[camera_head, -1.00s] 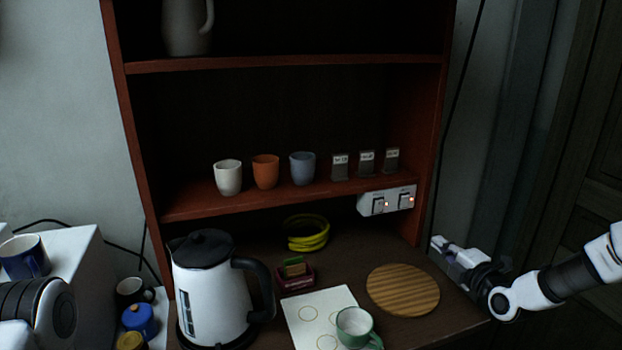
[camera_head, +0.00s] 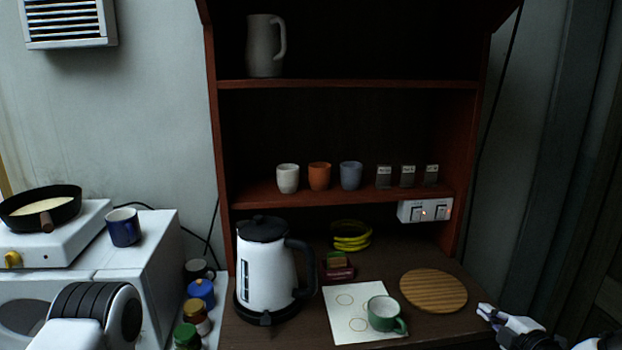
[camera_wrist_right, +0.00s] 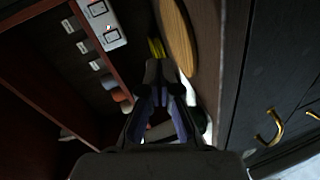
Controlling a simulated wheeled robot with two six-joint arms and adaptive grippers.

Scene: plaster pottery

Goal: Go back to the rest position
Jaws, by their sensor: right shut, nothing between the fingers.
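My right gripper (camera_head: 484,311) is at the lower right of the head view, beside the cabinet counter's right edge. Its fingers are shut and empty, and it touches nothing that I can see. It also shows in the right wrist view (camera_wrist_right: 168,75), pointing along the counter. A round wooden board (camera_head: 433,290) lies on the counter just left of it. Part of my left arm shows at the lower left of the head view, but its gripper is out of the frame.
Cups and a switch box (camera_head: 424,211) are on the shelf unit. A stove with a pan (camera_head: 40,208) is at left.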

